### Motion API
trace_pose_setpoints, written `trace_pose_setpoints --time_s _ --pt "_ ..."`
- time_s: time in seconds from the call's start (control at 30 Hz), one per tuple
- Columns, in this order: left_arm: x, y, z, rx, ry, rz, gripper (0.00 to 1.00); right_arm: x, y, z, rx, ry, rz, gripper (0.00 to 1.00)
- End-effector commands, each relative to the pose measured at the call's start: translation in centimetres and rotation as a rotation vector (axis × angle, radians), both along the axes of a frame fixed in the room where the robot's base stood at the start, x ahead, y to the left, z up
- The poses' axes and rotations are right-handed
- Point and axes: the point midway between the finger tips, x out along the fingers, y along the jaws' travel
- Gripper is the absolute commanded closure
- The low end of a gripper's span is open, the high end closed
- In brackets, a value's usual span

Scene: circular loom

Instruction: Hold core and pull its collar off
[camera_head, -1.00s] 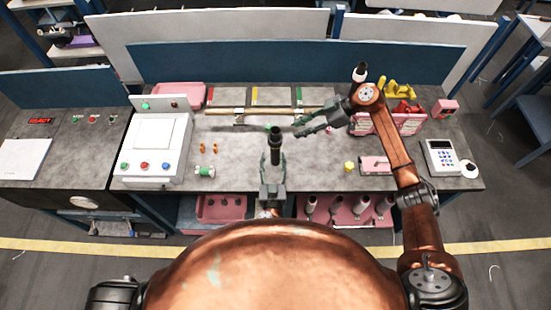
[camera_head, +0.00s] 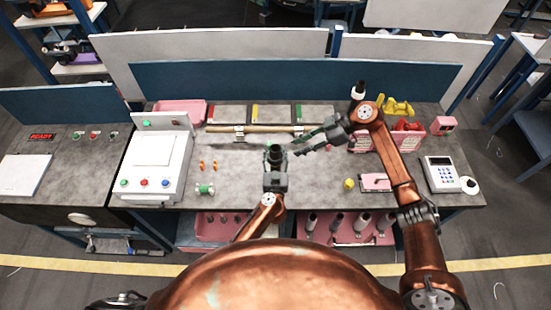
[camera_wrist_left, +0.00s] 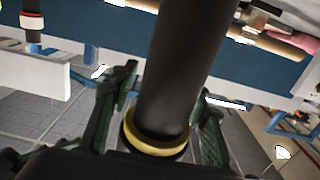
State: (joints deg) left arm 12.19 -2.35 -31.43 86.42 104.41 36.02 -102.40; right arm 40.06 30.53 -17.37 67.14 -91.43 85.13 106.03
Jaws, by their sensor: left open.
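The core (camera_head: 274,153) is a dark cylinder near the middle of the head view, above my left gripper (camera_head: 274,168). In the left wrist view, the core (camera_wrist_left: 180,65) runs up between the two fingers of my left gripper (camera_wrist_left: 158,115). A yellow ring, apparently the collar (camera_wrist_left: 150,146), circles its lower end, close to the palm. The left fingers are open on either side of the core; I cannot tell whether they touch it. My right gripper (camera_head: 301,147) comes from the right, its fingers apart beside the core's upper end, with nothing visible between them.
A white machine (camera_head: 156,160) stands left, with a green spool (camera_head: 204,189) beside it. A horizontal rod (camera_head: 265,129) lies behind the grippers. Right are a yellow piece (camera_head: 349,184), a pink block (camera_head: 375,182) and a keypad device (camera_head: 440,174). A dark post with a white band (camera_head: 358,90) stands behind my right arm.

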Motion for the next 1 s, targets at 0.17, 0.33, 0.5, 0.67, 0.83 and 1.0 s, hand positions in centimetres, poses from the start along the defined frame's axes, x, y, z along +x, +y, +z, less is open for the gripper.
trace_pose_setpoints --time_s 0.17,0.33,0.5,0.67,0.83,1.0 --pt "0.41 0.01 0.03 -0.001 0.0 0.0 0.58 0.0 -0.01 -0.01 0.0 0.0 0.0 0.71" --pt "0.38 0.03 0.02 -0.001 0.0 0.001 0.58 0.0 0.01 -0.01 0.0 0.0 0.0 0.71" --pt "0.37 0.04 0.01 0.0 0.0 0.001 0.7 0.0 0.01 -0.01 0.0 0.0 0.0 0.71" --pt "0.36 0.04 0.0 0.0 0.0 0.001 0.81 0.0 0.01 -0.01 0.0 0.0 0.0 0.71" --pt "0.35 0.05 -0.01 0.0 0.0 0.001 0.92 0.0 0.01 -0.01 0.0 0.0 0.0 0.71" --pt "0.35 0.05 -0.02 0.0 0.0 0.001 0.99 0.0 0.0 0.0 0.0 0.0 0.0 0.71"
